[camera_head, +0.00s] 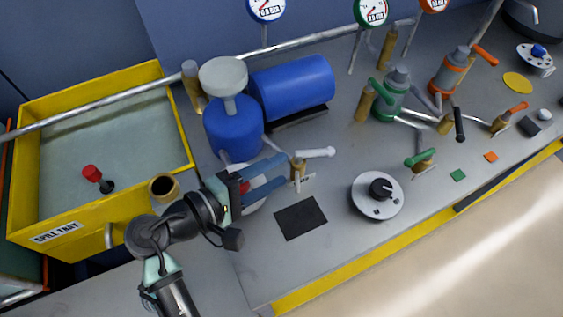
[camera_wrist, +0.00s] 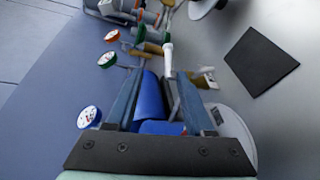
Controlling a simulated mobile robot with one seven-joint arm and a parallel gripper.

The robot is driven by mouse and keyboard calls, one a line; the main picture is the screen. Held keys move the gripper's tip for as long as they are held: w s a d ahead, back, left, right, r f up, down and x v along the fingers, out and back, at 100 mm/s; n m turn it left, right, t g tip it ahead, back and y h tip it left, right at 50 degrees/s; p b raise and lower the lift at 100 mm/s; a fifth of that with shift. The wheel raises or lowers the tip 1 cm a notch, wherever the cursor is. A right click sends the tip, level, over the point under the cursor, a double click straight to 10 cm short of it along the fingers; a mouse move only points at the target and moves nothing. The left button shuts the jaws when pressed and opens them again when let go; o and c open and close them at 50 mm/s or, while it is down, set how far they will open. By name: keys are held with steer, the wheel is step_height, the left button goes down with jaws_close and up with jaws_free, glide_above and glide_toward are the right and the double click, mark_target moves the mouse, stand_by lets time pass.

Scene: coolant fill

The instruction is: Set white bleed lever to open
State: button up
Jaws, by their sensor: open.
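The white bleed lever (camera_head: 316,153) is a short white handle on a small brass valve (camera_head: 297,166), left of centre in the head view. It points to the right there. A small label plate stands by the valve; I cannot read it. My gripper (camera_head: 283,170) is open, its blue fingers reaching right toward the valve from the left, close to it. In the wrist view the white lever (camera_wrist: 168,58) appears just beyond and between the fingertips (camera_wrist: 161,73), with the brass body (camera_wrist: 205,80) to the right. I see no clear contact.
A blue tank (camera_head: 232,128) and blue cylinder (camera_head: 291,86) stand behind the valve. A black pad (camera_head: 300,218) and a round dial (camera_head: 378,194) lie in front and right. A green lever (camera_head: 421,158) is farther right. The yellow spill tray (camera_head: 50,215) is at left.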

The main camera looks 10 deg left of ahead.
steer(key=v, duration=0.2)
steer(key=shift+s+a+f+p, duration=0.1)
steer(key=shift+s+a+p, duration=0.2)
steer(key=shift+p, duration=0.1)
steer(key=shift+p, duration=0.35)
